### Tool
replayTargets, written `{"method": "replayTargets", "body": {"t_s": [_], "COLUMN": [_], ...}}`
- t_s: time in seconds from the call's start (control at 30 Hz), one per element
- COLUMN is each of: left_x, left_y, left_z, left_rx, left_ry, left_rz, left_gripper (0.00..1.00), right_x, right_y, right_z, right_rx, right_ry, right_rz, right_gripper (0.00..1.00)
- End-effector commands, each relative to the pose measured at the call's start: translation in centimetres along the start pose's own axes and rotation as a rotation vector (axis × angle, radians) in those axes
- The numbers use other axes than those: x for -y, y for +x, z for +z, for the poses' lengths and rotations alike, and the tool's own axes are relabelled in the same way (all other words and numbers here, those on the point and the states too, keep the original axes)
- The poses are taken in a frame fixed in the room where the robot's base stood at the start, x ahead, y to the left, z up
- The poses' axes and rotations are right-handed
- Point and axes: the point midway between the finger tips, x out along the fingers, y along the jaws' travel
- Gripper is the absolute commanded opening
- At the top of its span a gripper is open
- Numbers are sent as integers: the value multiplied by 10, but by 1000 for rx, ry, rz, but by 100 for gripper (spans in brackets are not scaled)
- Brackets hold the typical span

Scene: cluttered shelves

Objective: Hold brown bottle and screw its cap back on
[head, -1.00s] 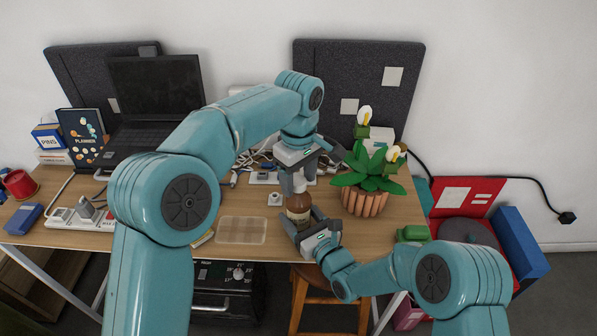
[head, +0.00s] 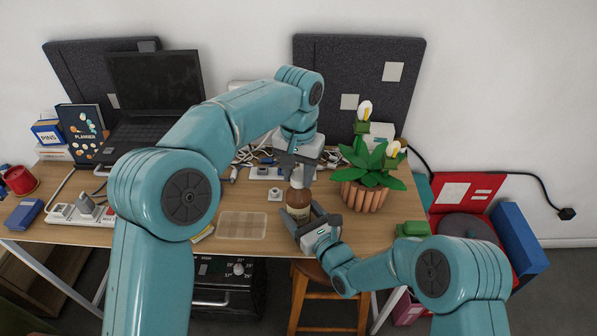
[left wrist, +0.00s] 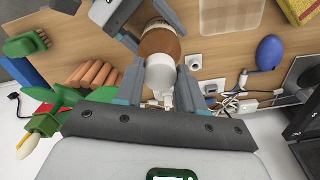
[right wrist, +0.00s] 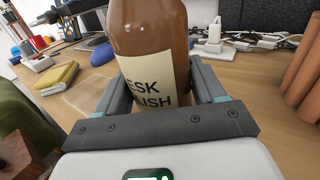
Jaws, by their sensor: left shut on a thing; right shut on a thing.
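The brown bottle (head: 299,197) stands upright near the front edge of the desk, with a "DESK POLISH" label in the right wrist view (right wrist: 150,45). My right gripper (head: 305,213) is shut around its body from the front. The white cap (left wrist: 160,74) sits at the bottle's top, between the fingers of my left gripper (head: 297,171), which is shut on it from above. In the left wrist view the cap lines up with the brown bottle (left wrist: 160,42) behind it. I cannot tell how far the cap is threaded.
A potted plant (head: 366,195) stands close on the right. A clear tray (head: 243,225) lies to the left, and a white socket piece (head: 274,194) is just beside the bottle. Cables and a power strip (head: 265,173) lie behind. A laptop (head: 155,90) stands at back left.

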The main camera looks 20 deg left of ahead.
Motion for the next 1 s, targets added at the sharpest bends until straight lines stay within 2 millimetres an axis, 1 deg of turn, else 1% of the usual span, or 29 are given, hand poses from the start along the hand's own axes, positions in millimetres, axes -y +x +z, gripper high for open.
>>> {"method": "replayTargets", "body": {"t_s": [0.03, 0.1, 0.2, 0.3, 0.43, 0.47, 0.5, 0.53, 0.57, 0.87, 0.97, 1.0], "left_x": [0, 0, 0, 0, 0, 0, 0, 0, 0, 0, 0, 0], "left_y": [0, 0, 0, 1, 1, 1, 1, 1, 0, -1, -9, -16], "left_z": [0, 0, 0, 0, 0, 0, 0, 0, 0, 0, -1, -1], "left_rx": [1, 1, 1, 1, 1, 1, 1, 1, 0, -1, -2, -4], "left_ry": [127, 317, 551, 719, 704, 704, 704, 703, 703, 702, 701, 701], "left_rz": [0, 0, 0, 0, 0, 0, 0, 0, 0, -1, -1, -2], "left_gripper": [2, 2, 2, 2, 2, 42, 55, 64, 68, 68, 68, 68], "right_x": [0, 0, 0, 0, 0, 0, 0, 0, 0, 0, 0, 0], "right_y": [0, 0, 0, 0, 0, 0, 0, 0, 0, 0, 0, 0], "right_z": [0, 0, 0, 0, 0, 0, 0, 0, 0, 0, 0, 0], "right_rx": [0, 0, 0, 0, 0, 0, 0, 0, 0, 0, 0, 0], "right_ry": [0, 0, 0, 0, 0, 0, 0, 0, 0, 0, 0, 0], "right_rz": [0, 0, 0, 0, 0, 0, 0, 0, 0, 0, 0, 0], "right_gripper": [0, 0, 0, 0, 0, 0, 0, 0, 0, 0, 0, 0]}}
